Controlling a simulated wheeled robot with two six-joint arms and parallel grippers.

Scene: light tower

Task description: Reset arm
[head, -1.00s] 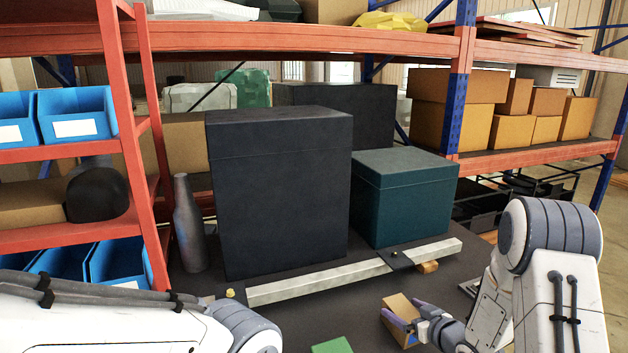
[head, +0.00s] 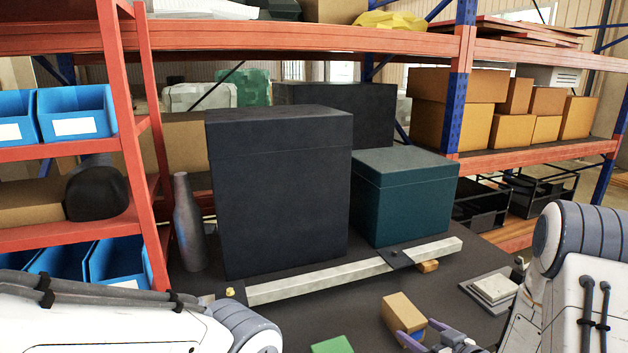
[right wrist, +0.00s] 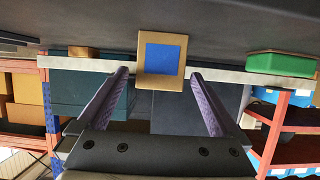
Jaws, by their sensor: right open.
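My right gripper (head: 424,335) is low at the bottom right of the head view, its purple fingers just in front of a small tan block (head: 403,314) on the dark table. In the right wrist view the gripper (right wrist: 160,100) is open and empty. The tan block (right wrist: 162,60) shows a blue square face there, beyond and between the fingertips, apart from them. My left arm's white links cross the bottom left of the head view; the left gripper is out of the picture.
A green block (head: 332,346) lies at the bottom edge. A pale bar (head: 330,281) lies before a black box (head: 280,200) and a teal box (head: 405,200). A grey bottle (head: 188,225) stands left. Light plates (head: 492,288) lie right. Red shelving (head: 150,130) flanks the left.

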